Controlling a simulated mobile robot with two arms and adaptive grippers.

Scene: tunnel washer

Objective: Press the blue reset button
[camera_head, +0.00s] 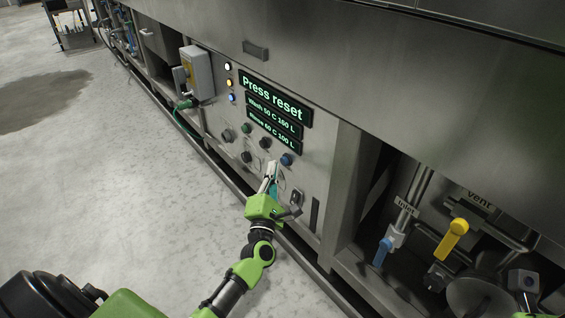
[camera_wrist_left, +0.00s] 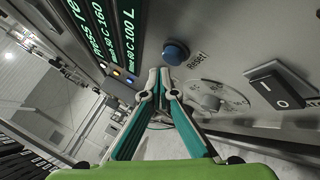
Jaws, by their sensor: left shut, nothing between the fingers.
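The blue reset button (camera_head: 287,159) is a round knob on the steel control panel, below the right end of the green-lit display. In the left wrist view the blue button (camera_wrist_left: 175,52) has the word Reset beside it. My left gripper (camera_head: 272,166) is shut and empty, its fingertips in front of the panel, a little left of and below the button. In the left wrist view my left gripper (camera_wrist_left: 158,82) points at the panel, its tips just below the button in the picture. A gap shows between tips and button there.
The display (camera_head: 274,99) reads "Press reset". A rotary dial (camera_wrist_left: 212,100) and a black rocker switch (camera_wrist_left: 283,87) sit near the button. A grey box (camera_head: 196,72) juts out at left. Yellow (camera_head: 452,238) and blue (camera_head: 382,251) valve handles stand at right. The floor at left is open.

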